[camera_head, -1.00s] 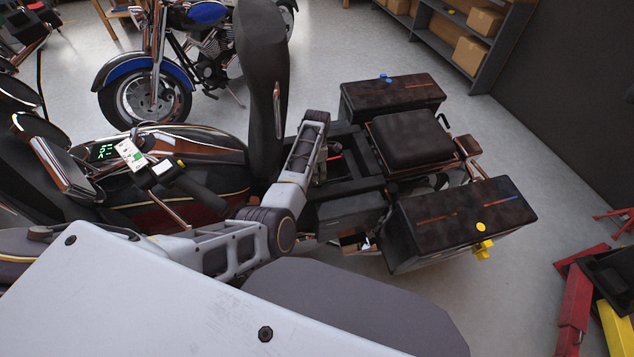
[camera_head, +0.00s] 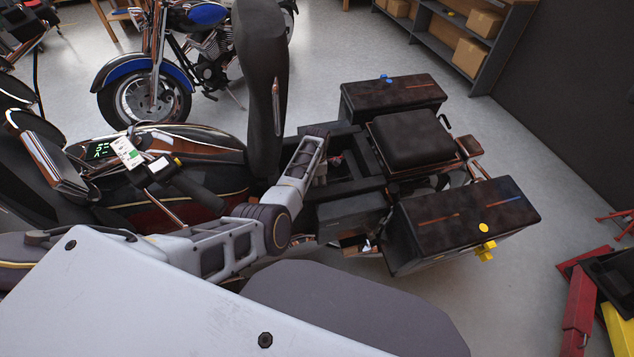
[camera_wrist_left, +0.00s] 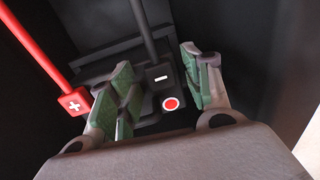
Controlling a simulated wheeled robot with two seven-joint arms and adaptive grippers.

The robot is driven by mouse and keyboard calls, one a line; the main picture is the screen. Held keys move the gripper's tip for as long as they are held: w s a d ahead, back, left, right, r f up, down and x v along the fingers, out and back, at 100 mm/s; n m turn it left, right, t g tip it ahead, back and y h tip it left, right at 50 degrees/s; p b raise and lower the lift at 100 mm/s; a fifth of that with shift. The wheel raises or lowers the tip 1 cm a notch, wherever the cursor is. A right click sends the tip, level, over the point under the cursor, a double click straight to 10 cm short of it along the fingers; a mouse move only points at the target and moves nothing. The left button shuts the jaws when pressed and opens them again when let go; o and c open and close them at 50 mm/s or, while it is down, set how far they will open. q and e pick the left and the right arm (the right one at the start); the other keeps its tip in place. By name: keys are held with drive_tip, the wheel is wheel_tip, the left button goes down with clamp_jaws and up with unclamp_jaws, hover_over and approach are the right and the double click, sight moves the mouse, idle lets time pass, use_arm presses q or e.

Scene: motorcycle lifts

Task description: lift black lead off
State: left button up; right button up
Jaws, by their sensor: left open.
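The black lead (camera_wrist_left: 146,33) comes down from the top of the left wrist view to a dark clamp with a white minus sign (camera_wrist_left: 160,76). My left gripper (camera_wrist_left: 158,64) is open, its green-padded fingers on either side of this clamp; I cannot tell whether they touch it. The red lead (camera_wrist_left: 38,48) ends in a red clamp with a white plus (camera_wrist_left: 74,102), just left of the left finger. A red disc with a white rim (camera_wrist_left: 170,103) sits beside the black clamp.
The raised seat (camera_head: 262,90) stands close on the left of my forearm. Saddlebags flank the bay, the near one (camera_head: 460,220) with a yellow knob. Dark bay walls (camera_wrist_left: 265,60) surround the gripper closely. A blue motorcycle (camera_head: 150,75) stands behind.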

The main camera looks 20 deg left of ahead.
drive_tip(key=shift+s, duration=0.1)
use_arm(q)
clamp_jaws()
use_arm(e)
drive_tip(key=shift+s, duration=0.2)
use_arm(q)
drive_tip(key=shift+r, duration=0.15)
